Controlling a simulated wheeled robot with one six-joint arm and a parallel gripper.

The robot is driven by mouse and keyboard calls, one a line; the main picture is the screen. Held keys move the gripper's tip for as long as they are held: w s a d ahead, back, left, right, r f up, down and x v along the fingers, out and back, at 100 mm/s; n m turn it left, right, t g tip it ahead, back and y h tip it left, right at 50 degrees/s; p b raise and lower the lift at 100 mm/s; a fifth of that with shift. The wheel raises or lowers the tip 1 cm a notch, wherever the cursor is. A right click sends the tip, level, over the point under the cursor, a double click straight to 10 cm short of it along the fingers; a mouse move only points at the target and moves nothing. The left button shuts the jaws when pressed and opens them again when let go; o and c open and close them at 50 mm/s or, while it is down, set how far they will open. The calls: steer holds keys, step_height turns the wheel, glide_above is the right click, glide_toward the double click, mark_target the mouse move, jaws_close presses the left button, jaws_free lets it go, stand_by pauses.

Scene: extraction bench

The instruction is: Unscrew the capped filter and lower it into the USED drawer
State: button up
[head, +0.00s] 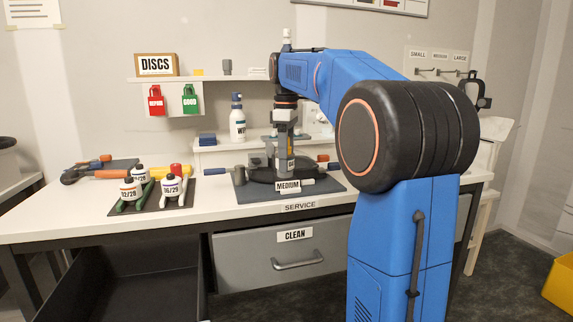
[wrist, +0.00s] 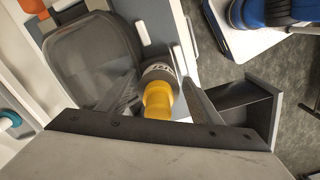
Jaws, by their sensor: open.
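The filter is a grey cylinder (wrist: 160,72) with a yellow cap (wrist: 156,98), seen from above in the wrist view. In the head view a grey upright body (head: 290,164) stands on a dark round base at the MEDIUM label; its top is hidden by my gripper. My gripper (head: 284,140) points down over it. In the wrist view my gripper (wrist: 160,95) is open, with one finger on each side of the cap; contact cannot be told. An open dark drawer (head: 115,285) is at the lower left; no USED label is readable.
The CLEAN drawer (head: 290,258) is closed under the bench. A spray bottle (head: 237,122) stands behind the filter.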

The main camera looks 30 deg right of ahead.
steer(key=m, duration=0.3)
steer(key=shift+d+m, duration=0.1)
steer(key=shift+m, duration=0.2)
steer(key=m, duration=0.3)
steer(key=shift+m, duration=0.4)
steer(key=m, duration=0.6)
steer(key=shift+m, duration=0.4)
steer(key=m, duration=0.6)
steer(key=shift+m, duration=0.3)
steer(key=m, duration=0.6)
steer(key=shift+m, duration=0.3)
